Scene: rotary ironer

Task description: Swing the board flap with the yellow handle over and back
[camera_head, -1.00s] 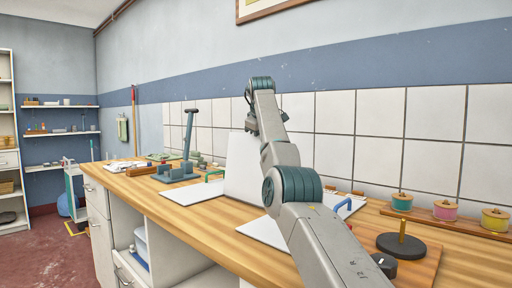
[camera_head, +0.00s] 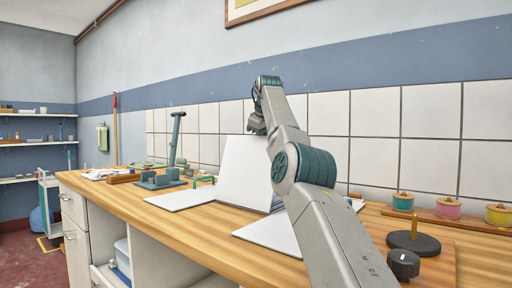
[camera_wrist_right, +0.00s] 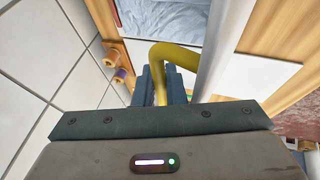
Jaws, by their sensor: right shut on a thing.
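The white board flap (camera_head: 245,172) stands raised, nearly upright, between two flat white boards on the bench. In the right wrist view its pale edge (camera_wrist_right: 214,55) runs beside the yellow handle (camera_wrist_right: 178,52), a bent yellow bar. My right gripper (camera_wrist_right: 160,88) is shut on this handle, with the dark fingers on both sides of the bar. In the head view my right arm covers the handle and the fingers; only the wrist (camera_head: 257,122) shows by the flap's top right corner. My left gripper is in neither view.
Flat white boards lie left (camera_head: 180,198) and right (camera_head: 268,232) of the flap. A green handle (camera_head: 203,180) and a blue-grey stand (camera_head: 172,160) are to the left. Thread spools (camera_head: 447,208) and a black disc with a peg (camera_head: 414,242) stand to the right.

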